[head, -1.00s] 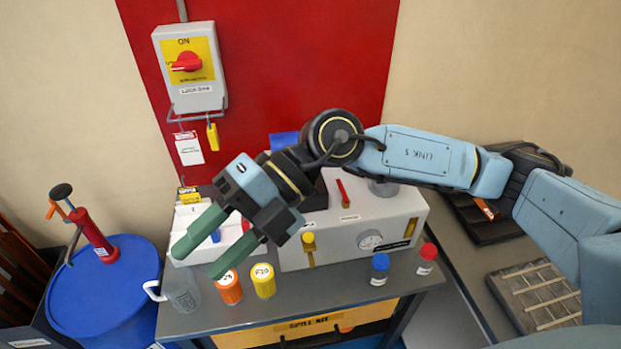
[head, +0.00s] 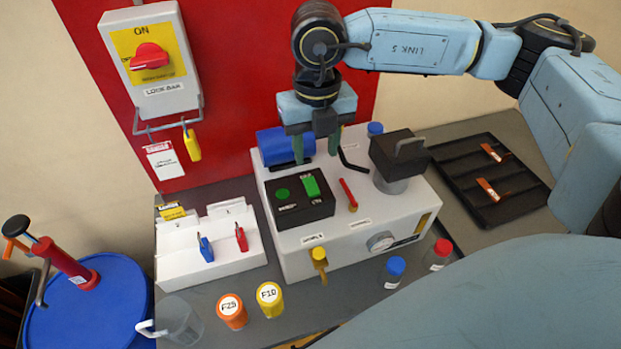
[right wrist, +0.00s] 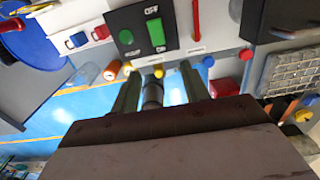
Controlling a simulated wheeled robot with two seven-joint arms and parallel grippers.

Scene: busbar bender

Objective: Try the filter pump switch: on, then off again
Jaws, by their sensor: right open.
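The filter pump (head: 345,245) is a pale grey box on the bench. Its black switch box (head: 298,205) carries a green rocker switch (head: 310,187) and a round green lamp (head: 282,193). The rocker also shows in the right wrist view (right wrist: 155,33), between the marks OFF and ON; which way it is pressed I cannot tell. My right gripper (head: 317,155) is open and empty, its green fingers pointing down, above and just behind the switch box in the head view. In the right wrist view its fingers (right wrist: 160,73) point toward the switch box, apart from it. My left gripper is out of view.
A red lever (head: 348,195), a dark-topped cylinder (head: 398,160) and a blue motor (head: 283,146) stand close around the switch box. A yellow valve (head: 319,258) is in front. A white lockout station (head: 205,260) stands left; a black tray (head: 470,205) lies right.

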